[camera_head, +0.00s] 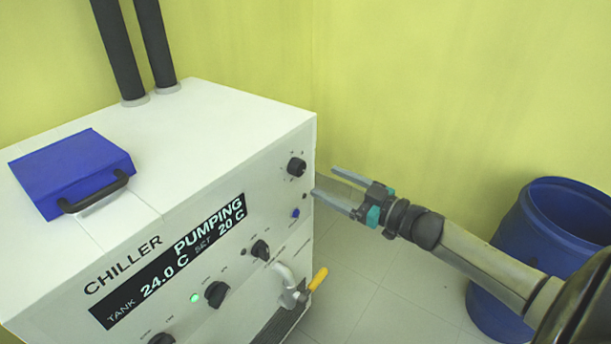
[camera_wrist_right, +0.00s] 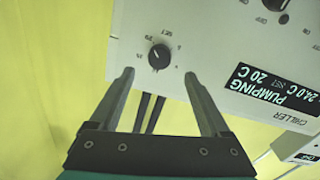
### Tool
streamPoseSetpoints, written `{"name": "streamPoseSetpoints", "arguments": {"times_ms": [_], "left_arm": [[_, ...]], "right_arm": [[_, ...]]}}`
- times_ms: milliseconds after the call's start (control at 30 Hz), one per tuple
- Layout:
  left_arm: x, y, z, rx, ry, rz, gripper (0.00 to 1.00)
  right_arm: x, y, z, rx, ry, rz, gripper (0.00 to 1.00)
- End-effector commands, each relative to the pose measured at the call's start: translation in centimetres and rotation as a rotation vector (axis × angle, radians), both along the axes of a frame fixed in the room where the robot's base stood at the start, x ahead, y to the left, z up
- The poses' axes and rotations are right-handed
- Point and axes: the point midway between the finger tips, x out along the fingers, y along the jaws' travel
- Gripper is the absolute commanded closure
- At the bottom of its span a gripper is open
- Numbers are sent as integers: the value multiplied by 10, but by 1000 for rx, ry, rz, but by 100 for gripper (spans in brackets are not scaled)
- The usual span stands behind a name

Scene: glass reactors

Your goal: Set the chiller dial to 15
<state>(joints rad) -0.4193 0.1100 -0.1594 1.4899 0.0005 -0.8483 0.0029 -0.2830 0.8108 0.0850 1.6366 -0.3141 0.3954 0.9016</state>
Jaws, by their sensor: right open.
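The white chiller (camera_head: 215,125) stands at the left in the head view, its display (camera_head: 170,262) reading PUMPING, TANK 24.0 C, SET 20 C. A black dial (camera_head: 297,167) sits at the upper right of its front panel. In the right wrist view the dial (camera_wrist_right: 159,57) has small marks around it, too small to read surely. My right gripper (camera_head: 325,182) is open and empty, just right of the dial in the head view. In the wrist view its fingertips (camera_wrist_right: 159,74) are spread to either side of the dial, apparently short of it. My left gripper is out of view.
Other black knobs (camera_head: 216,294), a blue button (camera_head: 295,212) and a tap with a yellow handle (camera_head: 318,279) are on the same panel. A blue lid (camera_head: 70,168) with a black handle is on top. A blue barrel (camera_head: 555,240) stands behind my right arm.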

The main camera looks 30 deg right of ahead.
Motion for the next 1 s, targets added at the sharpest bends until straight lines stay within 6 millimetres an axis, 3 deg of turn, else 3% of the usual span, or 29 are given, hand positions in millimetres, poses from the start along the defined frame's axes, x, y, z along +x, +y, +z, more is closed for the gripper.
{"name": "streamPoseSetpoints", "arguments": {"times_ms": [500, 1000], "left_arm": [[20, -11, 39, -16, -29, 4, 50], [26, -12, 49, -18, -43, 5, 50]], "right_arm": [[57, 20, -1, 2, -2, 0, 20], [71, 25, 0, 1, 1, 0, 20]]}}
